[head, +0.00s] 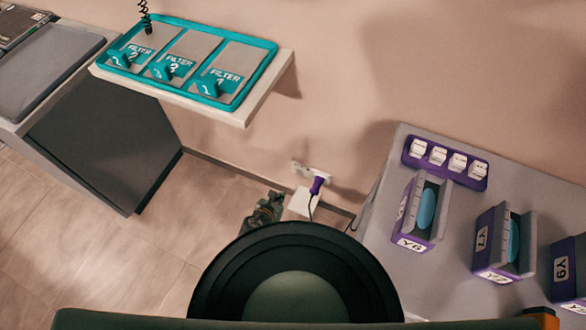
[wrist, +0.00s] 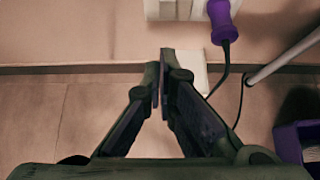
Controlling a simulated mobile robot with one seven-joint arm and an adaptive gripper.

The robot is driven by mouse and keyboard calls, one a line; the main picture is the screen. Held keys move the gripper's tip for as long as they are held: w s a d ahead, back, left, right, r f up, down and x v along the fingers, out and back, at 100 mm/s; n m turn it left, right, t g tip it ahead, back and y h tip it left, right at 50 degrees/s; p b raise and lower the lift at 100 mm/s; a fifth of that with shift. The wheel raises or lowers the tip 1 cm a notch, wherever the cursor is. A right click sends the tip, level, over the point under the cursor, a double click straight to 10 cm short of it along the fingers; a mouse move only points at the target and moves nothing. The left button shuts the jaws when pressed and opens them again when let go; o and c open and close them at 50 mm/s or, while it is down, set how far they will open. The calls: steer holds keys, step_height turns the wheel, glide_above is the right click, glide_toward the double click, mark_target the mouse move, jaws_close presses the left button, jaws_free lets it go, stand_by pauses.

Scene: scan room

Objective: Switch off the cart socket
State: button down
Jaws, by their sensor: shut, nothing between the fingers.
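A white wall socket (head: 308,170) is low on the wall, left of the grey cart. A purple plug (head: 318,186) sits in its right side, with a dark cord hanging down. In the wrist view the socket's white left part (wrist: 160,9) is at the top edge, beside the plug (wrist: 222,22); the switch position cannot be told. My gripper (head: 270,204) is shut and empty, below and left of the socket. In the wrist view my gripper (wrist: 161,82) has its fingertips together below the socket, apart from it in the picture.
A white box (wrist: 190,72) is below the socket, partly behind my fingers. The cart (head: 388,212) at right bears a purple switch strip (head: 445,162) and several purple holders. A teal filter panel (head: 190,62) is on a shelf at upper left. The floor (head: 110,255) at left is clear.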

steer(key=shift+s+d+f, duration=0.1)
steer(key=shift+s+d, duration=0.05)
steer(key=shift+d, duration=0.1)
steer(key=b, duration=1)
glide_toward(300, 173)
steer(key=shift+w+f, duration=1.95)
steer(key=shift+f, duration=0.5)
steer(key=shift+d, duration=0.35)
